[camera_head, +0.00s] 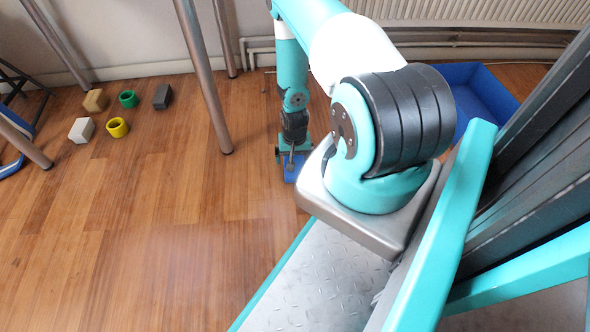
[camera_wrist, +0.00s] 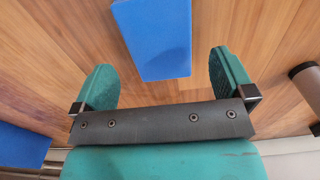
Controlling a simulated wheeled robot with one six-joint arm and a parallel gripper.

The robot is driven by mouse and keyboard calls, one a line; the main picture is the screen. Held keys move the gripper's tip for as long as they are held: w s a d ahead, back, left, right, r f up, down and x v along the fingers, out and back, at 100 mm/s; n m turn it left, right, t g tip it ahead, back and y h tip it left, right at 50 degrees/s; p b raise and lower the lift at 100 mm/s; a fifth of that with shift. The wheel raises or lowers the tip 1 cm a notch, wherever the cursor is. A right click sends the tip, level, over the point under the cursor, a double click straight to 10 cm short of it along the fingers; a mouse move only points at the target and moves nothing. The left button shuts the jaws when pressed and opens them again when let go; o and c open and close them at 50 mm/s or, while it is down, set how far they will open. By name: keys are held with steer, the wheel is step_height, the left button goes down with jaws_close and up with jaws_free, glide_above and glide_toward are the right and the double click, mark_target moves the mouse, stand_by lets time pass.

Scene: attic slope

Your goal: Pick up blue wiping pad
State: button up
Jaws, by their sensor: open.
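The blue wiping pad (camera_wrist: 155,38) is a flat blue block on the wooden floor. In the wrist view it reaches from the top edge down between my two green fingers, with gaps on both sides. My gripper (camera_wrist: 163,62) is open and nothing is held in it. In the head view my gripper (camera_head: 289,152) points down near the floor, and a small part of the blue pad (camera_head: 291,174) shows right at it.
A blue bin (camera_head: 479,73) stands at the back right near the radiator (camera_head: 470,13). Metal table legs (camera_head: 206,80) rise left of my gripper. Several small blocks and rings, among them a yellow ring (camera_head: 117,127), lie far left.

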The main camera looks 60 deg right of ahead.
step_height(320, 180, down, 5)
steer(key=b, duration=0.4)
steer(key=shift+d+f, duration=0.1)
steer(key=shift+d, duration=0.05)
steer(key=c, duration=0.8)
steer(key=shift+r, duration=0.2)
step_height(320, 180, up, 20)
steer(key=p, duration=1.1)
steer(key=shift+f, duration=0.1)
